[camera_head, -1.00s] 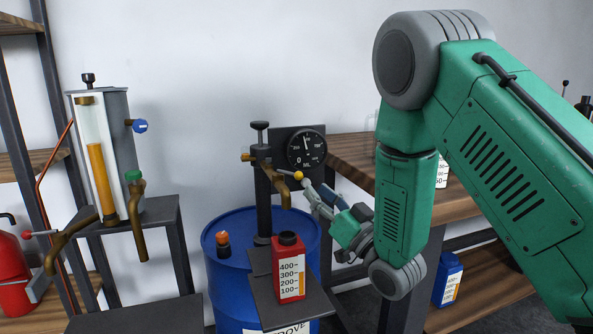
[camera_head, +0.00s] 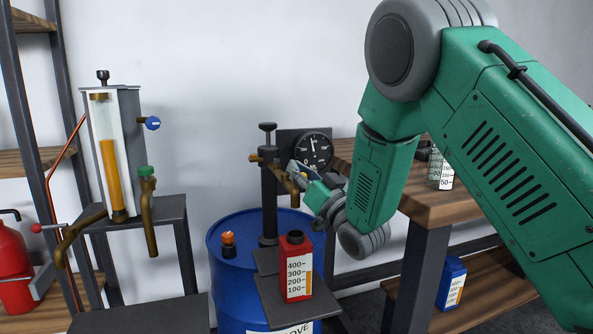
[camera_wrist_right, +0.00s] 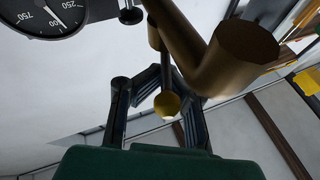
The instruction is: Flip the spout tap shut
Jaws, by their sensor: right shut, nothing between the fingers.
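The brass spout (camera_head: 290,188) stands on the pump post over the blue drum, its mouth pointing down. In the right wrist view the spout (camera_wrist_right: 235,62) is large and near. Its tap lever ends in a yellow ball knob (camera_wrist_right: 167,104), which shows in front of my fingers. In the head view the knob is not clearly visible beside the gripper. My right gripper (camera_head: 301,171) is shut and empty, close to the lever on the right of the spout. I cannot tell whether it touches the lever. My left gripper is not in view.
A red measuring bottle (camera_head: 295,268) stands on a small shelf below the spout. A round dial gauge (camera_head: 313,151) sits just behind the gripper. The blue drum (camera_head: 228,280) is below. A wooden bench (camera_head: 450,205) is at right, a tank with brass spouts (camera_head: 125,150) at left.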

